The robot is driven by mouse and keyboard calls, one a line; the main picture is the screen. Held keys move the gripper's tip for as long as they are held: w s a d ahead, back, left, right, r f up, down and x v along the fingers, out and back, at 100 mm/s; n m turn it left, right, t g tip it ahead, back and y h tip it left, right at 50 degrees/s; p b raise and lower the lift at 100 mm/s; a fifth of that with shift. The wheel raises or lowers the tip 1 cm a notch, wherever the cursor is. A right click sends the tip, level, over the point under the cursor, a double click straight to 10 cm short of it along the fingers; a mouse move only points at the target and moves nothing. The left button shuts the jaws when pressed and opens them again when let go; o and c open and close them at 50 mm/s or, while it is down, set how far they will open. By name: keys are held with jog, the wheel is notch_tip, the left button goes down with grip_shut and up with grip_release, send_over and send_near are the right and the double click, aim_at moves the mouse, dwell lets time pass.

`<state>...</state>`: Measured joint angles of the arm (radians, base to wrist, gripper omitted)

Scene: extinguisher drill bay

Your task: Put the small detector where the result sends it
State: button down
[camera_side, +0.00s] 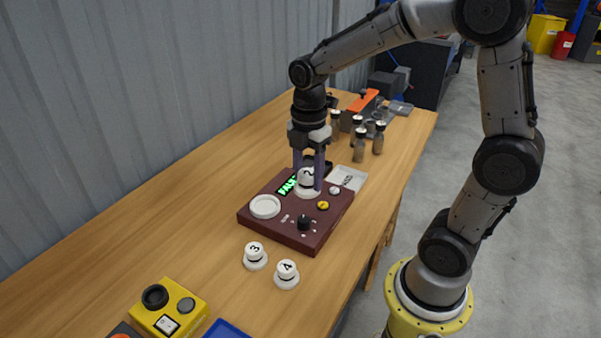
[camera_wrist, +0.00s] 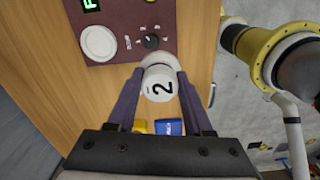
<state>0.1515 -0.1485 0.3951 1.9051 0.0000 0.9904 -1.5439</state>
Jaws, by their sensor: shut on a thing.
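A small white detector marked 2 (camera_side: 308,177) is between the fingers of my gripper (camera_side: 309,181), which is shut on it. It also shows in the wrist view (camera_wrist: 159,85), its number facing the camera. In the side view it appears over the maroon test box (camera_side: 262,224); its exact height is unclear. The box has an empty round white pad (camera_side: 265,206), a black knob (camera_side: 304,222), and a green lit display (camera_side: 287,186) partly hidden by my gripper; its word seems to begin "FA". Detectors marked 3 (camera_side: 255,257) and 4 (camera_side: 286,274) stand on the table.
A yellow box (camera_side: 171,310) and a blue tray (camera_side: 226,330) are at the near end. A pale labelled tray (camera_side: 348,178) lies behind the test box. Several brown-bodied bottles (camera_side: 360,148) stand farther back. The wooden table left of the test box is clear.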

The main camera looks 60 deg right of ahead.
jog(key=shift+w+r+n, duration=0.15)
jog(key=shift+w+n, duration=0.05)
jog(key=shift+n, duration=0.1)
jog(key=w+d+f, duration=0.1)
jog(key=d+f, duration=0.1)
jog(key=d, duration=0.8)
jog(key=w+d+f, duration=0.1)
jog(key=d+f, duration=0.1)
jog(key=d, duration=0.7)
jog(key=shift+m, duration=0.4)
jog(key=w+d+f, duration=0.2)
jog(key=w, duration=0.1)
jog(key=w+d+f, duration=0.6)
jog(key=w, duration=0.1)
jog(key=shift+f, duration=0.2)
jog(key=shift+w+d+f, duration=0.25)
jog(key=shift+w+f, duration=0.2)
jog(key=shift+f, duration=0.2)
jog(key=shift+w+f, duration=0.1)
jog(key=shift+f, duration=1.5)
jog(key=shift+f, duration=0.1)
